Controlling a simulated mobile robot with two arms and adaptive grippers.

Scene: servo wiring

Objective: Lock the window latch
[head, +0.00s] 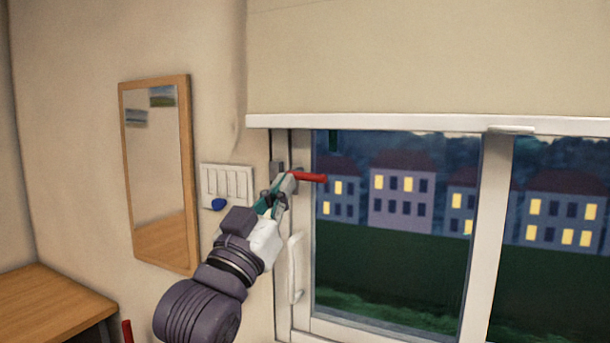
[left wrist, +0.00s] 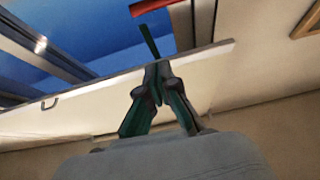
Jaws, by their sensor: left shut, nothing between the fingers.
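The window latch has a red handle (head: 309,177) at the left side of the window frame. The handle sticks out to the right, roughly level, across the edge of the glass. My left gripper (head: 287,184) is at the left end of the handle and covers part of the latch's base. I cannot tell whether it touches the latch. In the left wrist view its fingers (left wrist: 158,72) meet at the tips with nothing between them. A red bar (left wrist: 150,7) shows beyond the fingertips there. My right gripper is not in view.
A white switch panel (head: 240,183) with a blue knob (head: 218,204) is on the wall left of the window. A wood-framed mirror (head: 188,150) hangs farther left. A white handle (head: 295,268) is on the frame below the latch. A blind (head: 430,60) covers the window's top.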

